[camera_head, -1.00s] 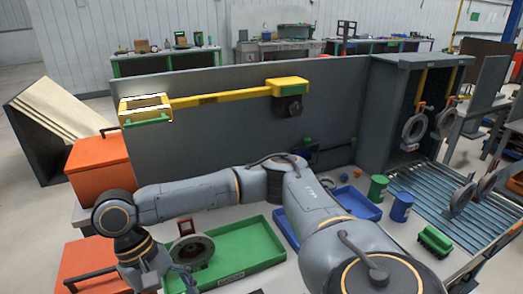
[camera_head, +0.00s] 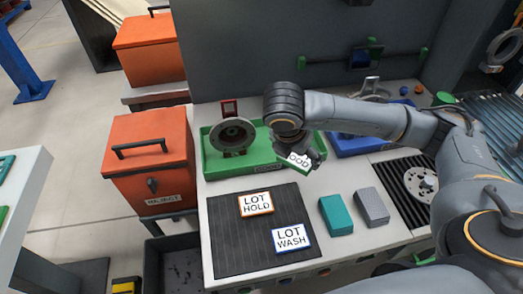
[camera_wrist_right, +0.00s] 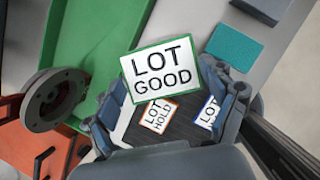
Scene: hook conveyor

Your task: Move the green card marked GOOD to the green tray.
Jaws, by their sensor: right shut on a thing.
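The green-bordered card reading LOT GOOD (camera_wrist_right: 160,66) is held between the fingers of my right gripper (camera_wrist_right: 172,100). In the head view the card (camera_head: 297,160) is tilted and partly covered by my right gripper (camera_head: 306,155), with only "OOD" readable. The gripper is shut on it, at the right end of the green tray (camera_head: 235,172), apparently above the bench. The tray also shows in the wrist view (camera_wrist_right: 100,35). A grey flanged ring (camera_head: 232,135) stands upright in the tray's left part. My left gripper is not in view.
A black mat (camera_head: 228,240) holds the LOT HOLD card (camera_head: 255,204) and the LOT WASH card (camera_head: 291,238). Teal (camera_head: 336,215) and grey (camera_head: 371,207) blocks lie right of it. A blue tray (camera_head: 350,145) is behind my arm; an orange bin (camera_head: 150,160) stands left.

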